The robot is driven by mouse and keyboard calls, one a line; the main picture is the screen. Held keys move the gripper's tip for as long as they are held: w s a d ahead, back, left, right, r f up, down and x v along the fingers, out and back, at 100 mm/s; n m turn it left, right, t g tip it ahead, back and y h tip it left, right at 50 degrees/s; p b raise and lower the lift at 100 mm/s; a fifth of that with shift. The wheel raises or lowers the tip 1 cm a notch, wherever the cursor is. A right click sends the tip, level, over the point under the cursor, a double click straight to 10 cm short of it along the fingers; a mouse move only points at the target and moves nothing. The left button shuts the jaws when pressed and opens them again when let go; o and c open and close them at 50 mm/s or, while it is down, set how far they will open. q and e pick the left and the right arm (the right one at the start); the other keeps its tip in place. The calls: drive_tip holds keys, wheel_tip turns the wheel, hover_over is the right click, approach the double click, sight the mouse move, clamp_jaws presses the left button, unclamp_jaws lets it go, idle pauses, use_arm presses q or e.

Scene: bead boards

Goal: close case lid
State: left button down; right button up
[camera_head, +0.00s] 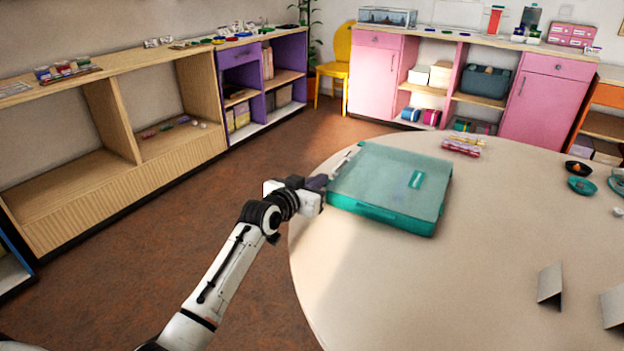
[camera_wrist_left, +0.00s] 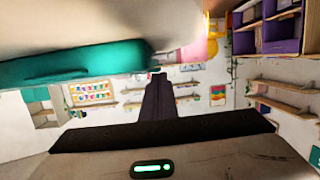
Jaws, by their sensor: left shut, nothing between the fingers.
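A teal case (camera_head: 385,208) lies on the round table near its left edge, with its translucent lid (camera_head: 390,178) down over it; I cannot tell whether it is latched. My left gripper (camera_head: 318,183) is shut and empty beside the left side of the case, close to it; contact cannot be told. In the left wrist view the shut fingers (camera_wrist_left: 158,92) stand near the teal case side (camera_wrist_left: 85,66), which fills the upper left. My right gripper is in neither view.
The round table (camera_head: 450,270) has free room in front of the case. Pink packets (camera_head: 463,146) lie behind it. Small bowls (camera_head: 581,185) are at the right, and a grey folded card (camera_head: 550,285) stands at the front right. Shelves line the walls.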

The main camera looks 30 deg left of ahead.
use_arm(q)
drive_tip(key=s+r+p, duration=0.4)
drive_tip(key=s+r, duration=0.2)
drive_tip(key=s, duration=0.3)
drive_tip(key=shift+s+d+r+p, duration=0.15)
drive_tip(key=shift+s+r+p, duration=0.05)
drive_tip(key=shift+s+p, duration=0.2)
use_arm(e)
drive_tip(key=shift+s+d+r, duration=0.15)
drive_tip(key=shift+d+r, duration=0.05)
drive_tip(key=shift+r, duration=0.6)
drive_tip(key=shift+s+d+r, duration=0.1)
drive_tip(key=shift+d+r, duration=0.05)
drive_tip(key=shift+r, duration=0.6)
